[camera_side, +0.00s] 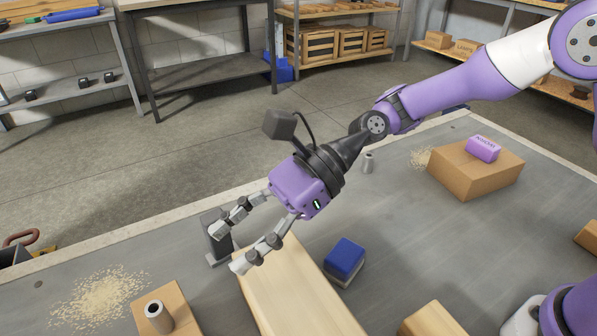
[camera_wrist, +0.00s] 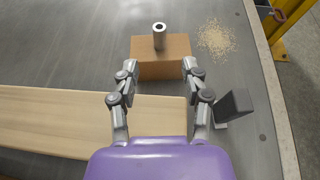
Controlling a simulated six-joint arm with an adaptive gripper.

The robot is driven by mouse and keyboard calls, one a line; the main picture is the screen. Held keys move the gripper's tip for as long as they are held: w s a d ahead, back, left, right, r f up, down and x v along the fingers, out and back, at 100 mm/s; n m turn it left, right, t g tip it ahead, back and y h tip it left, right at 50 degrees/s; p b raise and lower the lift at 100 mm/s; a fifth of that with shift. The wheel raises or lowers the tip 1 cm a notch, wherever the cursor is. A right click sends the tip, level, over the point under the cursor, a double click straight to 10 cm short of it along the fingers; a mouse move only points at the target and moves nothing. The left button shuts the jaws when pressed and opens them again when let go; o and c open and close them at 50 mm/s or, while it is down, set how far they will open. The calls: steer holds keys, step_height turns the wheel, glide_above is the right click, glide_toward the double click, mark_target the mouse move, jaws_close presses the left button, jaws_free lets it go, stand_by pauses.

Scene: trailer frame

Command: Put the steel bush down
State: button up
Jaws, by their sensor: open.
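The steel bush (camera_side: 158,317) is a short grey metal tube with a dark bore. It stands upright on a wooden block (camera_side: 177,298) at the lower left of the side view. In the wrist view the bush (camera_wrist: 159,36) stands on the block (camera_wrist: 148,69), beyond my fingertips. My gripper (camera_side: 228,249) is open, with nothing between its fingers. It is apart from the bush, above the end of a pale wooden plank (camera_side: 290,285). In the wrist view my gripper (camera_wrist: 158,66) has its fingers spread wide.
A dark grey upright bracket (camera_side: 217,236) stands close to my fingers. A blue-topped block (camera_side: 345,258) lies right of the plank. Sawdust (camera_side: 103,297) is spread near the bush. A second small metal tube (camera_side: 368,163) and a cardboard box (camera_side: 475,170) with a purple block (camera_side: 482,148) stand farther back.

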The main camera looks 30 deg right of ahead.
steer(key=d+n+t+h, duration=0.1)
steer(key=d+n, duration=0.1)
steer(key=w+d+r+n+t+h, duration=0.1)
steer(key=d+n, duration=0.1)
steer(key=d, duration=0.1)
steer(key=d+r+n+t+h, duration=0.1)
steer(key=d, duration=0.1)
steer(key=shift+w+d+r+n+h, duration=0.2)
steer(key=shift+n+h, duration=0.1)
steer(key=shift+n, duration=0.1)
steer(key=s+d+n+t+h, duration=0.1)
steer(key=s+d+n+h, duration=0.2)
steer(key=d, duration=0.5)
steer(key=s+d+r+n+t+h, duration=0.1)
steer(key=s+d+n+h, duration=0.2)
steer(key=d, duration=0.4)
steer(key=s+d+n+t+h, duration=0.1)
steer(key=s+d+n+h, duration=0.2)
steer(key=d+n, duration=0.2)
steer(key=d, duration=0.3)
steer(key=shift+s+d+r+t+h, duration=0.25)
steer(key=shift+s+d+t+h, duration=0.05)
steer(key=shift+s+t+h, duration=0.1)
